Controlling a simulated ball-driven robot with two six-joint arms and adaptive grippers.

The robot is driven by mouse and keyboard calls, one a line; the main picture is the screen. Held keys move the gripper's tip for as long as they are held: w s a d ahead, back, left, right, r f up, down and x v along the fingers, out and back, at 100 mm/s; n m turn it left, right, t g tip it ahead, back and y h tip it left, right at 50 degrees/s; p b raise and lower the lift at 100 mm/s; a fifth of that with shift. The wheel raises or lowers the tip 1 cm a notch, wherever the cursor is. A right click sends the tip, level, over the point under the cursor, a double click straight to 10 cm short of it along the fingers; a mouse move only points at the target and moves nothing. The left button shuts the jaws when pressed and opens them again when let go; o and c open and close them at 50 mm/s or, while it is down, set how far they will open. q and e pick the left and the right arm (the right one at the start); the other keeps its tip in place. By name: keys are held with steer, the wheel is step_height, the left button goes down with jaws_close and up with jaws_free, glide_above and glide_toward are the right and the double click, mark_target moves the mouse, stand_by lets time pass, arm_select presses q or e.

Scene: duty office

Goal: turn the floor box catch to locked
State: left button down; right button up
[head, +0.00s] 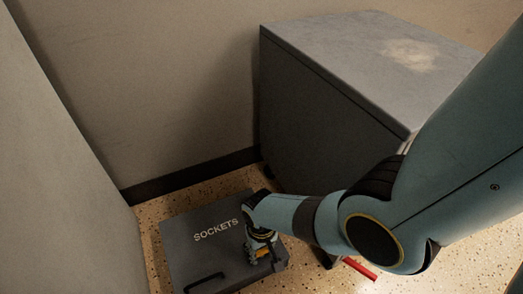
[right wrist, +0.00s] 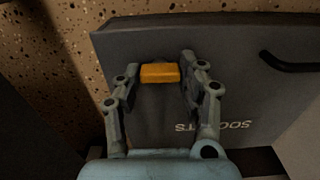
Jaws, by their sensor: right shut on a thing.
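The dark grey floor box (head: 190,255), lettered SOCKETS, sits low on the speckled floor with its lid closed. It also shows in the right wrist view (right wrist: 225,60), with the lettering upside down. Its orange catch (right wrist: 160,73) lies near the lid's edge, between my right gripper's fingers. My right gripper (head: 260,247) reaches down over the box's right part and is shut on the catch. The catch's marks are not readable. My left gripper is not in view.
A black handle (head: 204,283) stands on the box's near side. A grey cabinet (head: 325,110) stands behind and right of the box. A grey panel (head: 60,170) closes in the left. A red bar (head: 359,268) lies on the floor to the right.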

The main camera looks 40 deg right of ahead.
mark_target(262, 251)
stand_by(0.3)
steer(key=o, duration=1.2)
steer(key=shift+c, duration=0.2)
steer(key=shift+r, duration=0.15)
step_height(262, 251, up, 12)
steer(key=shift+s, duration=0.1)
